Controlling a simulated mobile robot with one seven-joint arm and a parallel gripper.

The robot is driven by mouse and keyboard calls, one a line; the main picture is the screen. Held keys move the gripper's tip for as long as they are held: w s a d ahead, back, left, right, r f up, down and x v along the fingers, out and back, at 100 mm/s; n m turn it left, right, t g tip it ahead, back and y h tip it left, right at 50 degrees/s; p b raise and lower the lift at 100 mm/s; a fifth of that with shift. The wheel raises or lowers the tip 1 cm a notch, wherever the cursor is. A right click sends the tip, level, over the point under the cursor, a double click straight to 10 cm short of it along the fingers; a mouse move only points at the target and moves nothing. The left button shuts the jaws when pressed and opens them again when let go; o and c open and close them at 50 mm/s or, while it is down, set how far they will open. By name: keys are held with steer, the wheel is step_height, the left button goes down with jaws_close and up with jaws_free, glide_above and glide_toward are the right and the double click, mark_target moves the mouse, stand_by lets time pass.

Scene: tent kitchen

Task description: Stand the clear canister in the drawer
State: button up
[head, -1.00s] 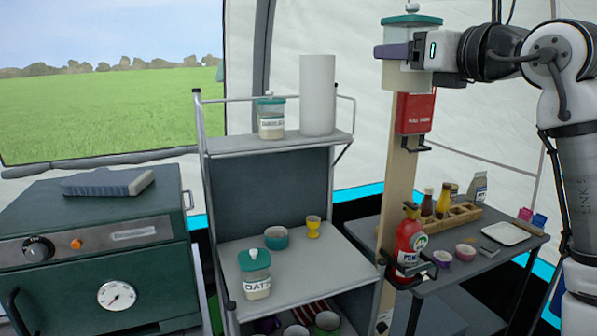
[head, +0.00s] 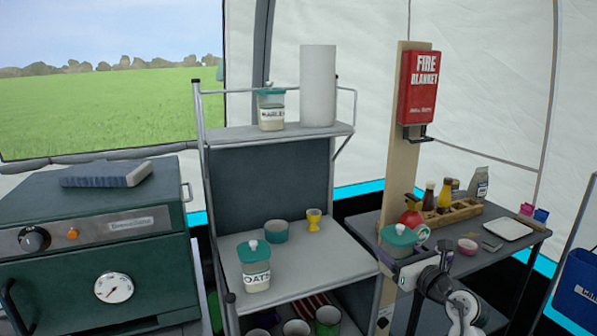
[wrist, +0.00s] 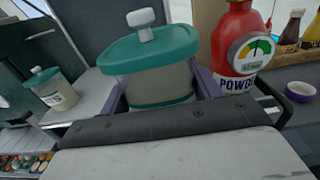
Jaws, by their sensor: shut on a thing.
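My gripper (head: 402,264) is shut on a clear canister (head: 398,237) with a teal lid and pale knob. In the wrist view the held canister (wrist: 155,85) sits between the purple finger pads, roughly upright, slightly tilted in the picture. Its lower part is hidden by my gripper. It is held in front of the right-hand table, beside the red extinguisher. Two similar canisters stand on the shelf rack: one labelled OATS (head: 256,277) on the middle shelf and another (head: 271,117) on the top shelf. I cannot make out a drawer in either view.
A red extinguisher (wrist: 235,45) stands close to the right of the held canister. The post with the fire blanket box (head: 419,88) rises behind it. The middle shelf (head: 310,262) has free room at its right. A green oven (head: 90,260) is at the left.

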steer(key=s+a+f+m+h, duration=0.1)
steer(key=s+a+f, duration=0.3)
steer(key=f, duration=1)
steer(key=s+a+f+m+t+h+b, duration=0.1)
steer(key=s+a+f+m+h, duration=0.1)
steer(key=a+f, duration=0.9)
steer(key=s+a+f+m+h+b, duration=0.1)
steer(key=s+a+f+h, duration=0.3)
steer(key=f, duration=1.3)
steer(key=s+a, duration=0.2)
steer(key=a, duration=0.2)
steer(key=shift+s+a+f+m, duration=0.2)
steer(key=shift+s+m, duration=0.1)
steer(key=shift+s, duration=0.1)
